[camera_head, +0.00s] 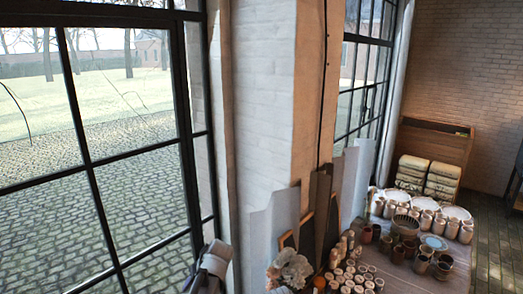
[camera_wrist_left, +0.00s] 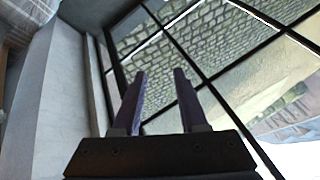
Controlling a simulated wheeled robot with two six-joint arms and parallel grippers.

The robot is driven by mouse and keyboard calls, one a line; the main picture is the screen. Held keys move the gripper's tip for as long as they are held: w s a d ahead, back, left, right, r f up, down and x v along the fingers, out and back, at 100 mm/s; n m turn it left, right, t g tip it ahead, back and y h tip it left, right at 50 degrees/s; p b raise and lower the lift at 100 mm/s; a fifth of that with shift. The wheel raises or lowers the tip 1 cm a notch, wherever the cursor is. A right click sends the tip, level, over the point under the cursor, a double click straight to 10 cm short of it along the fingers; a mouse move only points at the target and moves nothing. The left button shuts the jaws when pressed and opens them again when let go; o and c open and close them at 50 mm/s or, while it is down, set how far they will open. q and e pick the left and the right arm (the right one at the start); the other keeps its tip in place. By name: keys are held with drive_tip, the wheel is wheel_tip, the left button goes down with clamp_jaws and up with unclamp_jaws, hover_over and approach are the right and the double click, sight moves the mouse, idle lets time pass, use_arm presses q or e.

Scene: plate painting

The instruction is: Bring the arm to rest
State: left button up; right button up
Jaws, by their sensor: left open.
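My left gripper (camera_wrist_left: 160,73) shows in the left wrist view. Its two dark fingers stand apart with nothing between them. The fingers point toward a black-framed window, and the gap between them and the glass is hard to judge. The gripper's fingers cannot be made out in the head view. My right gripper is in neither view.
A tall black-framed window (camera_head: 95,165) fills the left of the head view, beside a white brick pillar (camera_head: 262,100). A table at lower right carries many cups and pots (camera_head: 405,225). Stacked bags (camera_head: 428,178) stand behind it. Dark floor (camera_head: 497,245) lies at right.

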use_arm(q)
drive_tip(key=s+d+f+m+g+h, duration=0.1)
drive_tip(key=s+d+f+m+h, duration=0.15)
drive_tip(key=s, duration=0.55)
drive_tip(key=s+d+f+m+g+h, duration=0.1)
drive_tip(key=s+d+m+h, duration=0.15)
drive_tip(key=s, duration=0.55)
drive_tip(key=s+d+f+m+b, duration=0.1)
drive_tip(key=d+f+b, duration=0.2)
drive_tip(key=f+b, duration=0.3)
drive_tip(key=s+d+f+m+b, duration=0.1)
drive_tip(key=s+d+f+b, duration=0.1)
drive_tip(key=d+f+b, duration=0.2)
drive_tip(key=s+d+f+m+g+b, duration=0.1)
drive_tip(key=d+f+b, duration=0.3)
drive_tip(key=f+b, duration=0.6)
drive_tip(key=shift+s+y, duration=0.3)
drive_tip(key=shift+s, duration=0.2)
drive_tip(key=shift+a, duration=0.2)
